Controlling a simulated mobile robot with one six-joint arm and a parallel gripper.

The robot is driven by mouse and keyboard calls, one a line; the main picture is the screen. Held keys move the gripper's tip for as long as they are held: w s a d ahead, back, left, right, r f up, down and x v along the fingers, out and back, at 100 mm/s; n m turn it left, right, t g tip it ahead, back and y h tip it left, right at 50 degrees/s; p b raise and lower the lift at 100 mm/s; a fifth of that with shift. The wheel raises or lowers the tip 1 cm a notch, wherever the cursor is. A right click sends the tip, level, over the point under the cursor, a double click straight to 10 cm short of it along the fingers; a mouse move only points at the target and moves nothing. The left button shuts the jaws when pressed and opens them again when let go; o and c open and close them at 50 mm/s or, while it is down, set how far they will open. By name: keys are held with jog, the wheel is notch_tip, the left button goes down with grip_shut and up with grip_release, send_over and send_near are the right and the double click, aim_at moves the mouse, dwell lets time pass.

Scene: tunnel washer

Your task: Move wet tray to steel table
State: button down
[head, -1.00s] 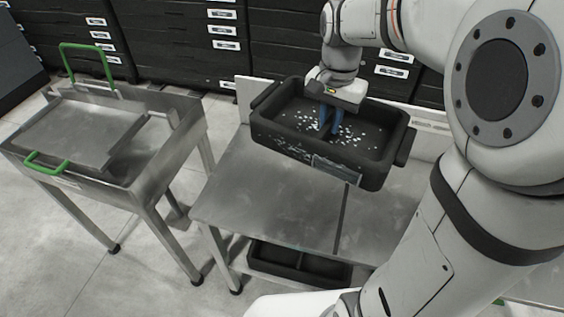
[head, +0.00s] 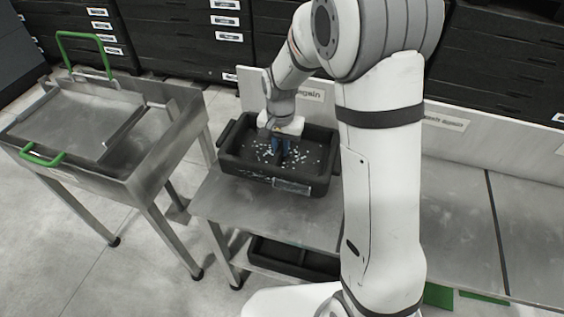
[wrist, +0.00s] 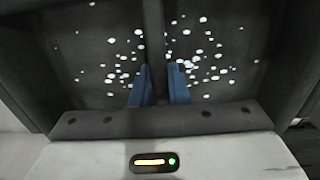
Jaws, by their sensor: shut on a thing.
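The wet tray (head: 245,179) is a black rectangular box with side handles, a divider, a pale label on its front wall and white droplets over its floor. It is level at the left end of the steel table (head: 310,217); I cannot tell whether its base touches the top. My gripper (head: 281,152) reaches down into the tray from above, its blue fingers shut on the middle divider. In the wrist view the fingers stand on either side of the divider (wrist: 154,40), with droplets on both sides.
A steel stand with a sloped plate (head: 85,125) and green handles stands to the left, across a narrow gap. A grey backboard (head: 440,115) runs behind the table. Another black tray (head: 292,256) sits on the shelf below. The table's right part (head: 455,215) looks bare.

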aim_at(281, 160)
jog(key=shift+f, duration=2.65)
jog(key=shift+f, duration=0.25)
jog(key=c, duration=1.4)
grip_release()
jog(key=shift+r, duration=0.1)
